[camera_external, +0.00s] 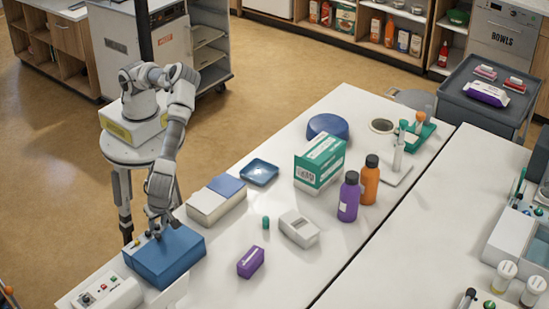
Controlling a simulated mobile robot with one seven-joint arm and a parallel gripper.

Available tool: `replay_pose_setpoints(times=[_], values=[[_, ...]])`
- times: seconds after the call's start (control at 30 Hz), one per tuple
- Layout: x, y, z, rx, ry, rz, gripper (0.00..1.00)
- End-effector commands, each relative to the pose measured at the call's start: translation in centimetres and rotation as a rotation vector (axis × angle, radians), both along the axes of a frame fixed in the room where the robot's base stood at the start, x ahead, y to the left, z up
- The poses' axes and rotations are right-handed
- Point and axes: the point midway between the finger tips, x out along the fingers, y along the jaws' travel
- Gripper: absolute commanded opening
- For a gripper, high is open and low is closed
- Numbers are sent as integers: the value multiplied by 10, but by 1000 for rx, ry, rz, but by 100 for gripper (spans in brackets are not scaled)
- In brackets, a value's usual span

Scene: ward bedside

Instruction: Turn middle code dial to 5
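A blue box (172,262) stands at the front left end of the white table. Small light-coloured parts (134,243) show at its left top edge; they may be code dials, but they are too small to read. My gripper (156,232) points down at the box's far top edge, close to or touching it. Its fingers are too small and dark to show whether they are open or shut. I cannot make out which dial, if any, lies under it, nor any digit.
A white control box (112,296) with a dark knob and coloured buttons stands left of the blue box. Nearby are a white and blue box (214,203), a purple box (250,262), a green cap (266,222) and a white device (299,229). Bare table lies right of the blue box.

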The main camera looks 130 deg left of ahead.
Motion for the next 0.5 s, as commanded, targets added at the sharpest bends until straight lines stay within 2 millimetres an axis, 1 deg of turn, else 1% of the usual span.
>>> replay_pose_setpoints(times=[0.17, 0.27, 0.37, 0.5], values=[[0, -1, 1, -1, 0, -1, 37], [2, -2, 6, -2, 0, 1, 37], [7, -3, 18, -2, -3, -1, 37], [18, -7, 46, -4, -4, 1, 37]])
